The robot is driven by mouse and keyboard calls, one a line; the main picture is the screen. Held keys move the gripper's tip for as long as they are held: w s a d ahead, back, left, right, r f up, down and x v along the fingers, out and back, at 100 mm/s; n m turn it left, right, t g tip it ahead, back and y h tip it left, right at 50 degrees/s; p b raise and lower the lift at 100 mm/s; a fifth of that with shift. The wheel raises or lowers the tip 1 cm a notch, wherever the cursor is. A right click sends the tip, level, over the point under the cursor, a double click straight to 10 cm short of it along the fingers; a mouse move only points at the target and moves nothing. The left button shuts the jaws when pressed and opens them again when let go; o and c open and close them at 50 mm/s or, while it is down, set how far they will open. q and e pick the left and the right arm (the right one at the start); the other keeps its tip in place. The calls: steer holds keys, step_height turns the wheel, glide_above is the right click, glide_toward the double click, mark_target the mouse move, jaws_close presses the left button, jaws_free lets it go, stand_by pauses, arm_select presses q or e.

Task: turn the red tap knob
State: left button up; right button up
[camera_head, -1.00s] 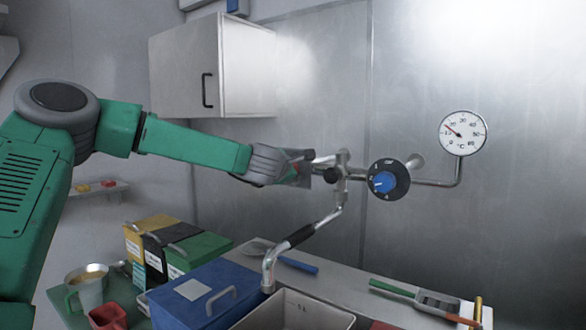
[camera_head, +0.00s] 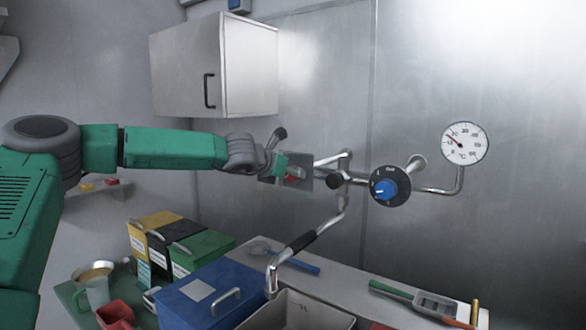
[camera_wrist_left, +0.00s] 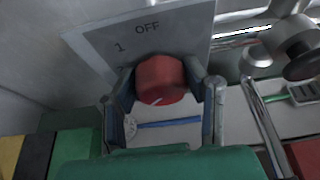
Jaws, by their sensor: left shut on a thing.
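The red tap knob (camera_head: 294,175) is on a grey plate (camera_head: 300,184) on the wall, left of the tap pipes, partly hidden by my gripper. In the left wrist view the red knob (camera_wrist_left: 160,78) sits between my two fingers, with a white mark low on its face. My left gripper (camera_head: 284,170) reaches in from the left and is shut on the knob, one finger on each side (camera_wrist_left: 163,92). My right gripper is not in view.
A blue knob (camera_head: 385,189) on a black dial and a round gauge (camera_head: 465,143) are to the right. The tap spout (camera_head: 300,242) hangs over a sink (camera_head: 300,312). Blue, green, black and yellow boxes stand below my arm. A white cabinet (camera_head: 180,75) hangs above.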

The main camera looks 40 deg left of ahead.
arm_select(q)
steer(key=shift+s+a+f+n+h+p, duration=0.1)
steer(key=shift+f+n+h+p, duration=0.5)
steer(key=shift+n, duration=0.3)
steer(key=o, duration=1.1)
steer(key=shift+o, duration=0.3)
steer(key=shift+r, duration=0.1)
steer(key=shift+w+a+r, duration=0.1)
steer(key=shift+w, duration=0.1)
